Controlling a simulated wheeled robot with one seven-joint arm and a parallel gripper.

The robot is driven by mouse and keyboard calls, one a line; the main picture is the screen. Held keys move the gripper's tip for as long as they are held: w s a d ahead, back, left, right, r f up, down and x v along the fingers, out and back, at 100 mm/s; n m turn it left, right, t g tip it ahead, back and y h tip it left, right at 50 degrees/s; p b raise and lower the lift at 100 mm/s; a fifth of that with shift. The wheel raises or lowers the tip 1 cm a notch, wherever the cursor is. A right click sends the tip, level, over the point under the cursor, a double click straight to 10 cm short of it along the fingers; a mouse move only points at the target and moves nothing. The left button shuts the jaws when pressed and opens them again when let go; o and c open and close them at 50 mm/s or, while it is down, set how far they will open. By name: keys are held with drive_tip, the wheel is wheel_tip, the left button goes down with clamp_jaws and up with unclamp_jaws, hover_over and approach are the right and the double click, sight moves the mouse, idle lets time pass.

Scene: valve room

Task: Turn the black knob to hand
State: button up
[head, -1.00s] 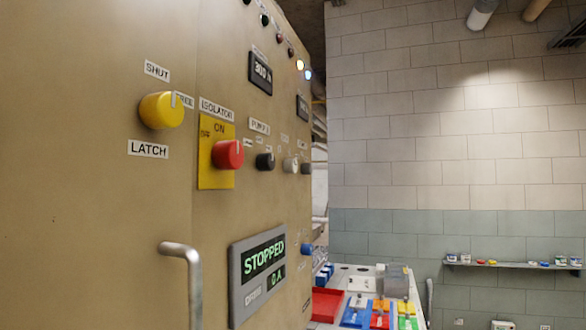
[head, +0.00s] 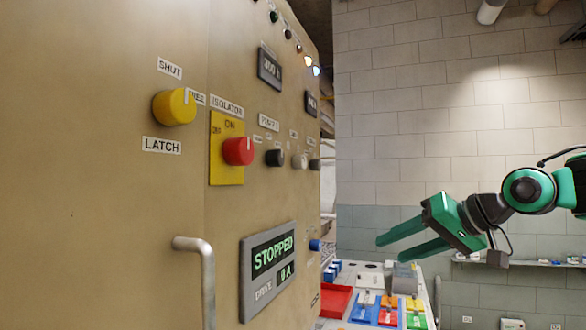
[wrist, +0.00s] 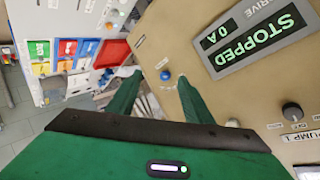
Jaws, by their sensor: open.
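The black knob (head: 275,158) sits on the tan cabinet door (head: 120,240) below a PUMP 1 label, right of the red isolator knob. In the wrist view it shows near the right edge (wrist: 292,111), with small lettering beside it. I cannot make out where its pointer stands. My gripper (head: 390,249) is open and empty, right of and below the knob in the head view, well apart from it. Its green fingers point left toward the cabinet.
The yellow latch knob (head: 175,106), red isolator knob (head: 238,151) and a pale grey knob (head: 299,160) share the panel. A cabinet handle (head: 205,275) sticks out below. The display (head: 268,266) reads STOPPED, 0 A. A bench with a red tray (head: 335,301) stands behind.

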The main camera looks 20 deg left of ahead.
drive_tip(key=s+a+r+n+g+y, duration=0.3)
drive_tip(key=s+a+r+y, duration=0.15)
drive_tip(key=a+r, duration=0.5)
drive_tip(key=n+g+y, duration=0.2)
drive_tip(key=g+y, duration=0.1)
approach(282, 158)
drive_tip(key=a, duration=0.8)
drive_tip(key=shift+w+a+f, duration=0.1)
drive_tip(key=shift+w+a, duration=0.15)
drive_tip(key=shift+w, duration=0.1)
drive_tip(key=shift+c, duration=0.3)
drive_tip(key=c, duration=1)
drive_tip(key=shift+a, duration=0.1)
